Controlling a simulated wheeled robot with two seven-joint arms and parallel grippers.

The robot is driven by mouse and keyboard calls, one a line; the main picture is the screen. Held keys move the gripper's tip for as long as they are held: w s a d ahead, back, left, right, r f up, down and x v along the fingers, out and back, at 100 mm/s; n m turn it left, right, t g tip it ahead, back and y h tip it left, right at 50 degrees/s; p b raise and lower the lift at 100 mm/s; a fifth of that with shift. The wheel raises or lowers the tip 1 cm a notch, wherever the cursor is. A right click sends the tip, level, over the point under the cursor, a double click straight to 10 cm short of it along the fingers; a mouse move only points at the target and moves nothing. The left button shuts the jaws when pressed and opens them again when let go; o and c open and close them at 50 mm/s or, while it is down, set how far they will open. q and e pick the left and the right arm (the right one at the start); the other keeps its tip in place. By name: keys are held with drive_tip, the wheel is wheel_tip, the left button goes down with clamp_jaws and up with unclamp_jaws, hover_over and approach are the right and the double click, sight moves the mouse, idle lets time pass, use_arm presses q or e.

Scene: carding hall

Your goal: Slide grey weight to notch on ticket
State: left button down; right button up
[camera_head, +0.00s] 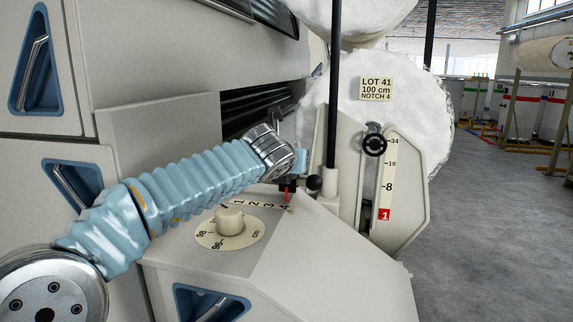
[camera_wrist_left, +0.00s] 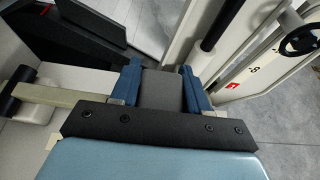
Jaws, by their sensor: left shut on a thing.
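The ticket (camera_head: 376,88) on the white roll reads LOT 41, 100 cm, NOTCH 4. My left gripper (camera_head: 292,162) reaches in from the left above the numbered strip (camera_head: 258,204), which shows 2, 3 and 4. In the left wrist view the blue fingers of the left gripper (camera_wrist_left: 165,88) are shut on the grey weight (camera_wrist_left: 162,90), at the pale beam (camera_wrist_left: 68,97). In the head view the gripper hides most of the weight. A red pointer (camera_head: 287,195) below it stands close to the 4. My right gripper is not in view.
A round dial (camera_head: 230,223) marked in cm sits just in front of the strip. A black upright rod (camera_head: 333,90) and a black knob (camera_head: 314,183) stand close right. A slotted scale with a red 1 block (camera_head: 384,214) is further right.

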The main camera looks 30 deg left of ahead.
use_arm(q)
drive_tip(key=shift+d, duration=0.25)
drive_tip(key=c, duration=0.6)
unclamp_jaws()
drive_tip(key=shift+d, duration=0.1)
drive_tip(key=shift+c, duration=0.2)
drive_tip(key=shift+s, duration=0.1)
drive_tip(key=v, duration=1.3)
drive_tip(key=shift+s, duration=0.3)
